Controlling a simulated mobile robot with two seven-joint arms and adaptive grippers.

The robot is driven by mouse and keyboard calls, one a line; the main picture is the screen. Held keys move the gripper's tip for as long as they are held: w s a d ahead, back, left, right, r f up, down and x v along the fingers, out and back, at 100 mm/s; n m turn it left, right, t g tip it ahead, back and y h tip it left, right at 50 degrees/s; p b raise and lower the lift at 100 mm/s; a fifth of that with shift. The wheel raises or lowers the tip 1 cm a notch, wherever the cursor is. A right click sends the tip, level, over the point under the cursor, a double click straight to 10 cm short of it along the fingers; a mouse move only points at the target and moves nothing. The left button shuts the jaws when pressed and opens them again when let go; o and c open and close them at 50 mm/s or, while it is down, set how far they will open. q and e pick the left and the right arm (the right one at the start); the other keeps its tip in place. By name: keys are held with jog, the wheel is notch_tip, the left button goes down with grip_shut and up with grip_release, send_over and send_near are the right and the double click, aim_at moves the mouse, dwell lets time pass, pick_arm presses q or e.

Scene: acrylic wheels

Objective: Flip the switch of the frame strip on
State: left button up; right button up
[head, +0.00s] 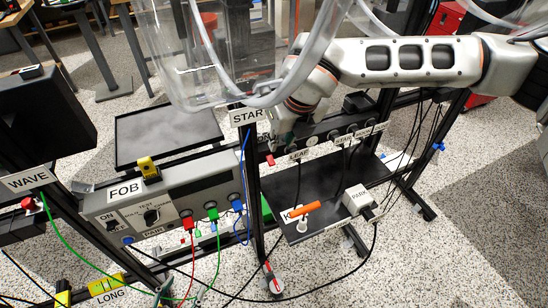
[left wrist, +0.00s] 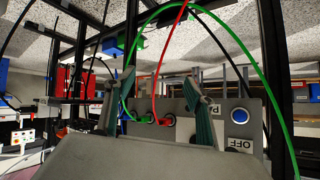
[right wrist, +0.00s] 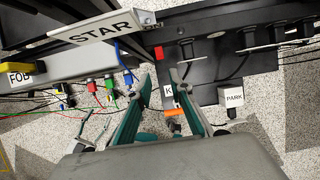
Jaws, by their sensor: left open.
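The frame strip (head: 318,138) is a dark bar with several sockets along the rear rail, also seen at the top of the right wrist view (right wrist: 205,45). A small red rocker switch (right wrist: 158,53) sits at its left end; it also shows in the head view (head: 270,160). Its position cannot be told. My right gripper (right wrist: 164,75) is open and empty, its fingertips just short of the red switch in that view. In the head view it (head: 281,143) is partly hidden by its wrist. My left gripper (left wrist: 160,76) is open before the grey FOB box (left wrist: 178,125), low in the head view (head: 181,288).
The FOB box (head: 165,200) carries red, green and blue plugs with loose cables. An orange-handled lever (head: 305,209) and a white PARK box (head: 357,200) stand on the black shelf (head: 330,185). Clear curved plastic crosses the top of the head view.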

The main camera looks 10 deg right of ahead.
jog(key=p, duration=0.3)
send_near(272, 164)
jog(key=b+x, duration=0.1)
jog(key=x, duration=0.5)
jog(key=shift+f, duration=0.25)
pick_arm(q)
jog(key=shift+w+d+r, duration=0.15)
jog(key=shift+r, duration=0.7)
pick_arm(e)
jog(key=shift+w+f, duration=0.25)
jog(key=shift+f, duration=0.25)
pick_arm(q)
jog(key=shift+f, duration=0.1)
pick_arm(e)
grip_shut()
